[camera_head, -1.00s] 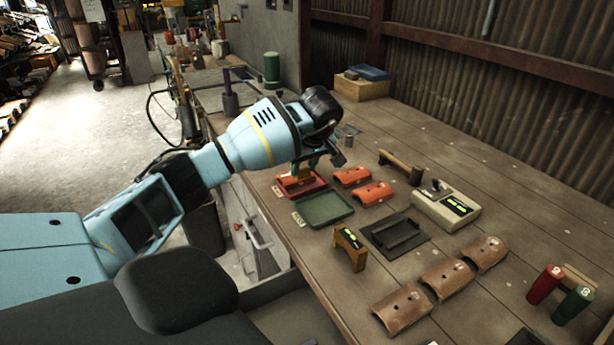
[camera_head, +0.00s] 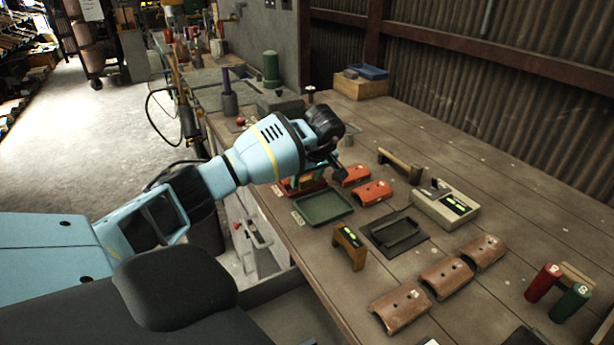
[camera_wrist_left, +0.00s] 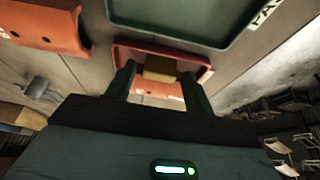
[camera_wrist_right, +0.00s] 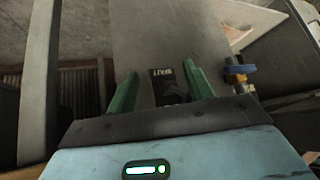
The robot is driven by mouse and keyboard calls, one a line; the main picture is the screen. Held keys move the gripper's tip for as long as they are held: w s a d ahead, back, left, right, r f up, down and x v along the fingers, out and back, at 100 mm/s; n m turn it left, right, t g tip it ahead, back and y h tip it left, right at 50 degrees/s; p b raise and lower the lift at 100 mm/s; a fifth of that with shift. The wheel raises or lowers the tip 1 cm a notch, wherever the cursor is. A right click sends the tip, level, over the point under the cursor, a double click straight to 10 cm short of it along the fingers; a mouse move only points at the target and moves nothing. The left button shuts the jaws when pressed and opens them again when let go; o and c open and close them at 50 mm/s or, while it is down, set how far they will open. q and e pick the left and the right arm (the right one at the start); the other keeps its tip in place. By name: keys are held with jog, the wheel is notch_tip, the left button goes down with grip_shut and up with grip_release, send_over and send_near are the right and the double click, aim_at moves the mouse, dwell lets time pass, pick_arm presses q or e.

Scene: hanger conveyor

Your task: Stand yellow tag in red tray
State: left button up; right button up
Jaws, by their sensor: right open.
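The red tray (camera_head: 322,189) lies near the table's left edge, partly hidden behind my left gripper (camera_head: 318,168). In the left wrist view the yellow tag (camera_wrist_left: 160,68) is inside the red tray's (camera_wrist_left: 205,73) outline, between the fingers of my left gripper (camera_wrist_left: 158,78). Those fingers are apart, with a gap visible on either side of the tag. The tag's lower end and its contact with the tray floor are hard to make out. My right gripper (camera_wrist_right: 160,85) is open and empty, and is outside the head view.
The green tray (camera_head: 323,208) sits just in front of the red one. Orange curved pieces (camera_head: 372,192) lie to the right.

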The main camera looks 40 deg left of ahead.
pick_arm(q)
jog(key=shift+r, duration=0.15)
jog(key=shift+r, duration=0.25)
jog(key=s+d, duration=0.1)
jog(key=d, duration=0.3)
jog(key=s+d, duration=0.1)
jog(key=d, duration=0.3)
jog(key=s+d, duration=0.1)
jog(key=d, duration=0.3)
jog(key=shift+s+r+b, duration=0.3)
jog(key=shift+s+b, duration=0.05)
